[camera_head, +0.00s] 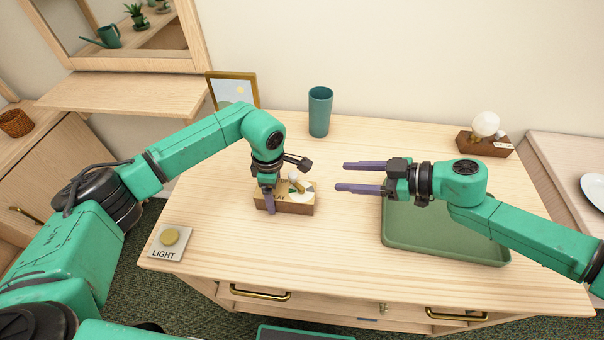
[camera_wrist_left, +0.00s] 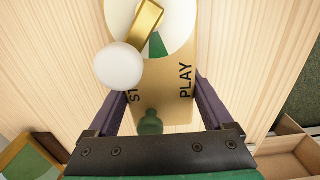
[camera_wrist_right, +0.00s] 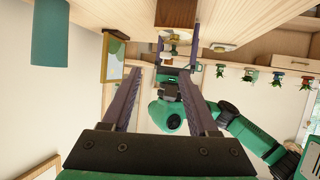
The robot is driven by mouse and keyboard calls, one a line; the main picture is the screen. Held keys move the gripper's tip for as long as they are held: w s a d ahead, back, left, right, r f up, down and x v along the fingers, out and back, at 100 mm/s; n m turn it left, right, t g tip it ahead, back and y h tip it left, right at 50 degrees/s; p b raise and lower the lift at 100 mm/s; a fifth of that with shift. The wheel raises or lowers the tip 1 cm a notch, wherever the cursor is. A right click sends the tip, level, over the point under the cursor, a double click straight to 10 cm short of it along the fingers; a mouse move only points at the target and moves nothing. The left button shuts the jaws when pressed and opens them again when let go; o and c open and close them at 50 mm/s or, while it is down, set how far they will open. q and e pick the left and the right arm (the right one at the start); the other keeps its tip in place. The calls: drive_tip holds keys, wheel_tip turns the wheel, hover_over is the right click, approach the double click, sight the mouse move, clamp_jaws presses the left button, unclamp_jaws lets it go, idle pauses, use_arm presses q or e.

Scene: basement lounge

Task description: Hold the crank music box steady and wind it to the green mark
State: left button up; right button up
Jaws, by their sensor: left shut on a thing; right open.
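The crank music box (camera_head: 291,207) is a small wooden box near the middle of the table. Its top, in the left wrist view (camera_wrist_left: 165,75), has a white dial with a green mark (camera_wrist_left: 158,46), a brass crank arm (camera_wrist_left: 146,22) with a white knob (camera_wrist_left: 119,67), and lettering that reads PLAY and a partly hidden word starting ST. My left gripper (camera_head: 269,200) is shut on the box from above, a finger on each side of it. My right gripper (camera_head: 340,177) is open and empty, to the right of the box and apart from it.
A green tray (camera_head: 445,250) lies under my right arm. A teal cup (camera_head: 320,111) and picture frame (camera_head: 233,90) stand at the back. A bulb on a wooden base (camera_head: 484,143) is back right. A LIGHT button plate (camera_head: 169,241) is front left. The table front is clear.

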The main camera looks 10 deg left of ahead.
sight(297, 182)
drive_tip(key=x, duration=0.8)
drive_tip(key=s+r+x, duration=0.1)
drive_tip(key=x, duration=0.2)
drive_tip(key=shift+w+a+f, duration=0.1)
drive_tip(key=shift+a, duration=0.65)
drive_tip(key=shift+g, duration=0.3)
clamp_jaws()
